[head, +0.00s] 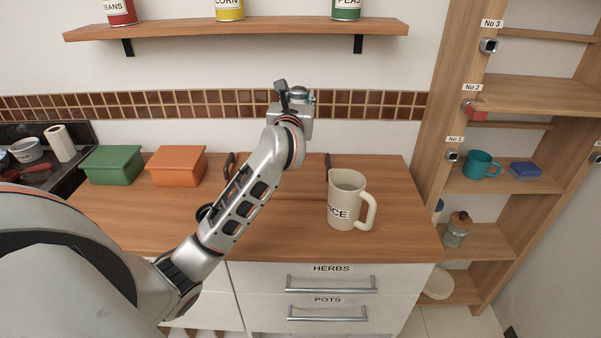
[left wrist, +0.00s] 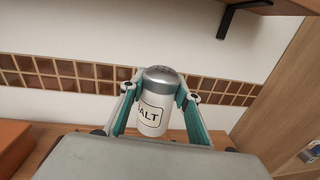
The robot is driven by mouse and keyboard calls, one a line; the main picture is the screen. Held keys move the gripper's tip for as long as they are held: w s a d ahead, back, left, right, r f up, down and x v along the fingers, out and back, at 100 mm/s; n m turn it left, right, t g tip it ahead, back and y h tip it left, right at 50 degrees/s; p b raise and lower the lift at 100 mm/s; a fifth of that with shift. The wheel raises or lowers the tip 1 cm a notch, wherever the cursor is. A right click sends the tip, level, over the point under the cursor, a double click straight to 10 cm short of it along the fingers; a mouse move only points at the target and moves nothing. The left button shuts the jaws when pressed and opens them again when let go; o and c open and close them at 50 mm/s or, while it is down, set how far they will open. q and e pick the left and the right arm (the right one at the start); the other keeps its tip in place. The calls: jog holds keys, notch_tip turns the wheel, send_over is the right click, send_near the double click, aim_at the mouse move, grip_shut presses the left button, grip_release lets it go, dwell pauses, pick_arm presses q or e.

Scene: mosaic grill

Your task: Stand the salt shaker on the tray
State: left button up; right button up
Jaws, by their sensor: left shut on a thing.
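My left gripper (head: 297,96) is raised above the back of the wooden counter and is mostly seen from behind in the head view. In the left wrist view its teal fingers (left wrist: 160,108) are shut on the salt shaker (left wrist: 153,115), a white cylinder with a grey top and a label reading "ALT". The tray cannot be made out surely; dark upright handles (head: 328,166) show on the counter on both sides of my arm, which hides the area between. My right gripper is not in view.
A cream jug (head: 347,200) stands on the counter right of my arm. Green (head: 113,164) and orange (head: 176,165) boxes stand at the left. A shelf with cans (head: 235,31) hangs above. A tall wooden rack (head: 540,95) stands right. The counter's right end is free.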

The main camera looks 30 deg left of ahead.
pick_arm(q)
jog(key=shift+w+d+f, duration=0.15)
jog(key=shift+f, duration=0.05)
notch_tip(320, 180, down, 14)
jog(key=b, duration=0.2)
jog(key=shift+f, duration=0.2)
jog(key=shift+f+b, duration=0.7)
jog(key=shift+f, duration=2)
jog(key=shift+c, duration=0.2)
jog(key=shift+r, duration=0.1)
jog(key=o, duration=1.2)
jog(key=shift+f, duration=0.2)
